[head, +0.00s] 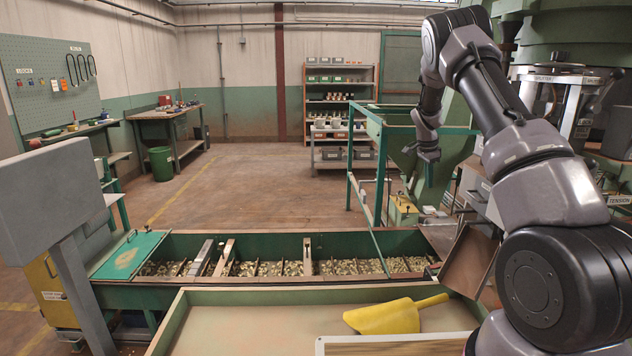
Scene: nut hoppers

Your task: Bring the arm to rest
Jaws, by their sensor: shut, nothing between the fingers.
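My arm rises from the lower right, bends at the top right and hangs down again on its far side. My gripper (429,155) points down at the end of it, small in the head view, in front of the green hopper frame. It is shut and holds nothing. It is in the air, well above the trough and apart from the yellow scoop (389,316). The scoop lies in the shallow tray (250,332) at the front, its handle toward the upper right.
A long green trough (200,294) with dividers and many nuts runs across the middle. A green-framed hopper (438,185) and machinery stand at right, close to my arm. A grey panel (55,190) on a post stands at left. The floor behind the trough is clear.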

